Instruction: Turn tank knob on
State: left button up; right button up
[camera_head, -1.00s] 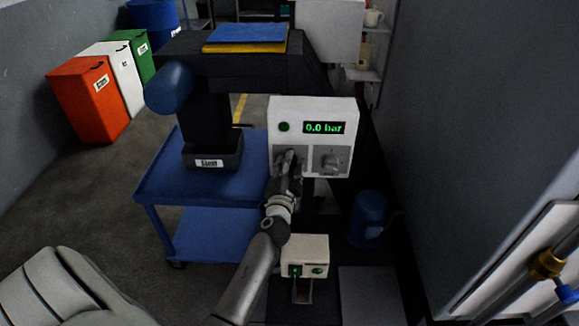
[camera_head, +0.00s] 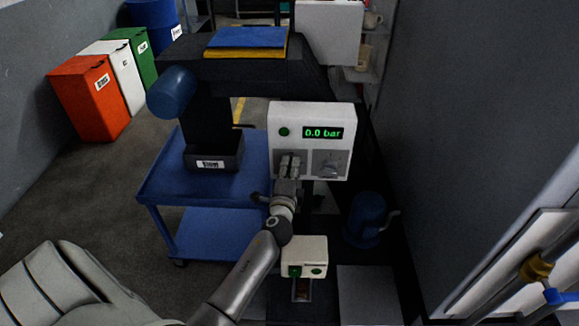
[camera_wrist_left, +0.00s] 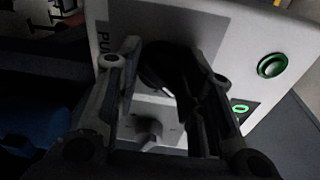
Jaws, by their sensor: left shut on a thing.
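The white control box (camera_head: 312,112) has a green round button (camera_head: 284,132), a display (camera_head: 323,133) reading 0.0 bar and two knobs along its lower part. My left gripper (camera_head: 289,160) is at the left knob, below the green button, and covers most of it. In the left wrist view the fingers are shut around the sides of this dark left knob (camera_wrist_left: 160,62). A label beginning "PU" is beside it. The right knob (camera_head: 331,166) is free, and it also shows in the left wrist view (camera_wrist_left: 150,132). I cannot read which knob is the tank's. My right gripper is not in view.
A blue cart (camera_head: 165,190) is at the left and a blue vessel (camera_head: 366,220) at the lower right. A grey wall (camera_head: 470,120) closes off the right.

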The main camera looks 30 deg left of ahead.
pick_arm(q)
jog(key=m+p, duration=0.1)
jog(key=m, duration=0.2)
jog(key=m+p, duration=0.2)
jog(key=shift+m+g+y, duration=0.3)
jog(key=shift+m+g, duration=0.1)
jog(key=m+p, duration=0.1)
jog(key=m, duration=0.2)
jog(key=shift+d, duration=0.1)
jog(key=shift+m+p, duration=0.3)
jog(key=shift+p, duration=0.05)
jog(key=shift+f+g+y, duration=0.1)
jog(key=shift+g+y, duration=0.2)
jog(key=o, duration=1)
jog(key=v, duration=1.2)
